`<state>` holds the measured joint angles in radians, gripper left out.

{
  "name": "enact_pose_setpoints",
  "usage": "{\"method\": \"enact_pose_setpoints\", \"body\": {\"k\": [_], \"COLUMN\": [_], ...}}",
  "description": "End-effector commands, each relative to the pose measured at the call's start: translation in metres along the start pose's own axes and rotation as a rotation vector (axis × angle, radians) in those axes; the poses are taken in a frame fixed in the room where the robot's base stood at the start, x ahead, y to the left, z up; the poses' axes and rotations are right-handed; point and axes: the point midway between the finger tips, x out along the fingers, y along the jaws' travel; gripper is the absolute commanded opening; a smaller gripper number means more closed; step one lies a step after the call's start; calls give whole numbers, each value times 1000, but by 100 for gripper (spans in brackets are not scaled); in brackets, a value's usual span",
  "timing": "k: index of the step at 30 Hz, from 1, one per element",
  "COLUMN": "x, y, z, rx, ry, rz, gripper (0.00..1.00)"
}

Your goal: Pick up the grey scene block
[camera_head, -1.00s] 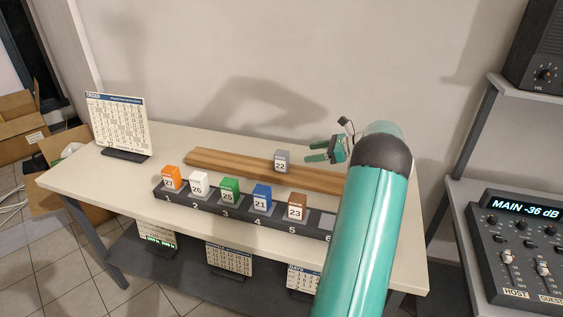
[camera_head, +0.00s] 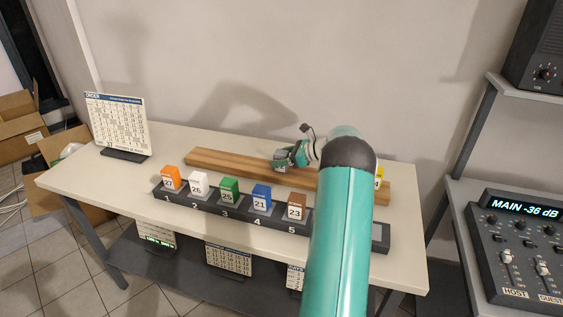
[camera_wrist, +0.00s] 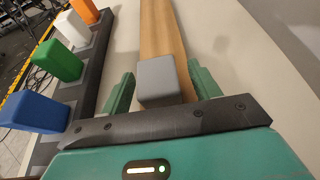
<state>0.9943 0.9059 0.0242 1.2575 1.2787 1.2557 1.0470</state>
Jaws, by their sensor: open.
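The grey scene block (camera_wrist: 158,80) stands on the wooden plank and lies between the two fingers of my gripper in the wrist view. My gripper (camera_wrist: 158,86) is open, with one green finger on each side of the block. A gap shows at the left finger; the right finger is close, and I cannot tell if it touches. In the head view my gripper (camera_head: 285,159) is down at the plank, and the grey block (camera_head: 281,167) is mostly hidden by it.
A dark numbered rack (camera_head: 213,207) in front of the plank (camera_head: 222,163) holds orange, white, green, blue and brown blocks. A yellow block (camera_head: 379,177) shows partly behind my arm. An order board (camera_head: 117,122) stands at the table's left. A mixer (camera_head: 520,240) is at right.

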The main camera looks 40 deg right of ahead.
Motion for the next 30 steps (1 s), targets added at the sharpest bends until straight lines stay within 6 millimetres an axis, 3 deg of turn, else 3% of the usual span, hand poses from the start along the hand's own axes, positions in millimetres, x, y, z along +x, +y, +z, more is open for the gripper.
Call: {"method": "enact_pose_setpoints", "body": {"k": [4,9,12,23,30], "x": [-1,-1,-1,-3,-15], "y": [0,0,0,0,0], "z": [0,0,0,5,32], "rx": [0,0,0,-2,-5], "ry": [0,0,0,-1,0], "rz": [-1,0,0,-1,-2], "gripper": [60,26,12,12,12]}}
